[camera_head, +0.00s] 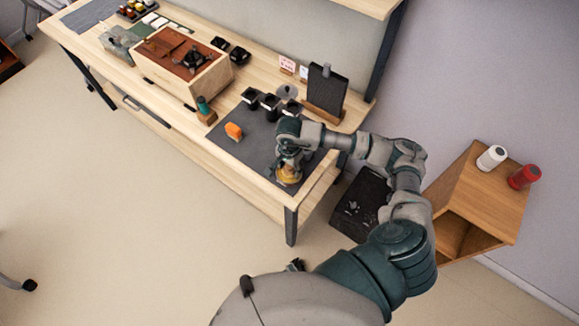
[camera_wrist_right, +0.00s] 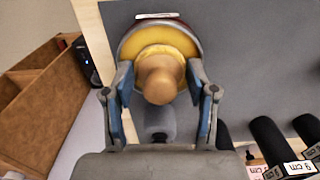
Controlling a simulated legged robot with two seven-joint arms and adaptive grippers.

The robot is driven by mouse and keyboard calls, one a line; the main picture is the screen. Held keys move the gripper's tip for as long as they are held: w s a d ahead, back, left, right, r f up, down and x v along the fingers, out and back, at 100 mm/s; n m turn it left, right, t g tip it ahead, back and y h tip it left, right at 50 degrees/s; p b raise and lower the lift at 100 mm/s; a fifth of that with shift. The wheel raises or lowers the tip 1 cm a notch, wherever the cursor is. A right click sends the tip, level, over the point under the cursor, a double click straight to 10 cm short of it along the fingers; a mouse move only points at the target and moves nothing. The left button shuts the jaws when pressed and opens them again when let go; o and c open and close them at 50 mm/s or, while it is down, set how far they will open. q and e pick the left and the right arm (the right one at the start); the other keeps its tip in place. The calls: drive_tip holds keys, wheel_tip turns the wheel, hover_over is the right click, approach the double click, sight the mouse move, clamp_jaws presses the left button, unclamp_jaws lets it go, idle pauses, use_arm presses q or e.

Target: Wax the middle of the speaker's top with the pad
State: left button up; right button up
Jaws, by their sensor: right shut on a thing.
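The pad (camera_head: 289,177) is a round yellow disc with a tan knob. It is at the front right of the dark mat on the bench. In the right wrist view the pad (camera_wrist_right: 159,78) shows its knob between the two fingers. My right gripper (camera_head: 287,162) is shut on the pad from above; I cannot tell whether its underside touches the mat. A pale wooden box with a reddish-brown top (camera_head: 185,60) stands on the bench at left and looks like the speaker. Dark items lie on its top. My left gripper is not in view.
A green-topped item (camera_head: 204,108) stands between box and mat. A black panel in a wooden stand (camera_head: 325,92) is behind. A wooden cabinet (camera_head: 477,205) with two bottles stands at right.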

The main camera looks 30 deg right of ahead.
drive_tip(key=shift+a+f, duration=0.1)
drive_tip(key=shift+a, duration=0.1)
idle(0.3)
wheel_tip(320, 180, up, 2)
drive_tip(key=shift+d+r+p, duration=0.15)
drive_tip(key=shift+p, duration=0.5)
drive_tip(key=shift+r+p, duration=1.15)
drive_tip(key=shift+r, duration=1.25)
